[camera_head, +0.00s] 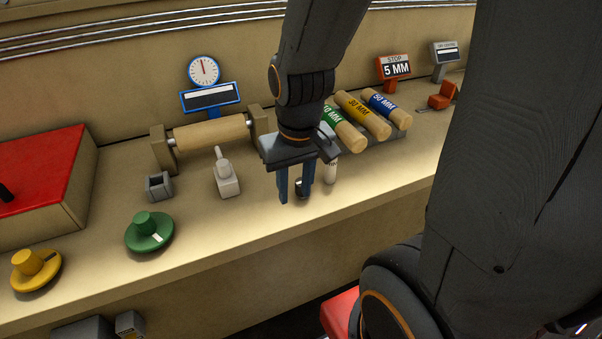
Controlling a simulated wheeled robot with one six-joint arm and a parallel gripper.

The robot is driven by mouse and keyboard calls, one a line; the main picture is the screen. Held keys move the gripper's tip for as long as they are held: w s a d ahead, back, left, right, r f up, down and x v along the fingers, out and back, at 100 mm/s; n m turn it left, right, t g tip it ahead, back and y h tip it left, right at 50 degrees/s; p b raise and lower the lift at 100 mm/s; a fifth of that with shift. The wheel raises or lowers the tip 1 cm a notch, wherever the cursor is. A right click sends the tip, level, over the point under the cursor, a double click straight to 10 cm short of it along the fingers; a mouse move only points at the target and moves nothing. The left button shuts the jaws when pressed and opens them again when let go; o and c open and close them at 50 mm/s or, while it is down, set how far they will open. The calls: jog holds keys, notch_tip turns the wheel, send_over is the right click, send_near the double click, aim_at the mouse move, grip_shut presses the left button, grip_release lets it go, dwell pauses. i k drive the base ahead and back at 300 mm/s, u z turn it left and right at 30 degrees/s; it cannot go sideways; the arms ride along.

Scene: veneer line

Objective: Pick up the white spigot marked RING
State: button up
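A white upright cylinder (331,171) stands on the bench just right of my gripper, with small dark marking that I cannot read. Its upper part is partly hidden by my gripper, so I cannot confirm that it is the spigot marked RING. My gripper (296,190) points down over the bench, its two blue-grey fingers apart. A small dark and silver piece (302,188) shows low by the right finger. I cannot tell whether it lies between the fingers or behind them. Nothing is visibly clamped.
Green (149,232) and yellow (36,270) knobbed discs lie near the front edge. Labelled rollers (362,115) lie behind right.

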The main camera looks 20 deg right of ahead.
aim_at(330, 168)
jog(key=u, duration=3.15)
jog(key=k, duration=0.95)
jog(key=z, duration=2.05)
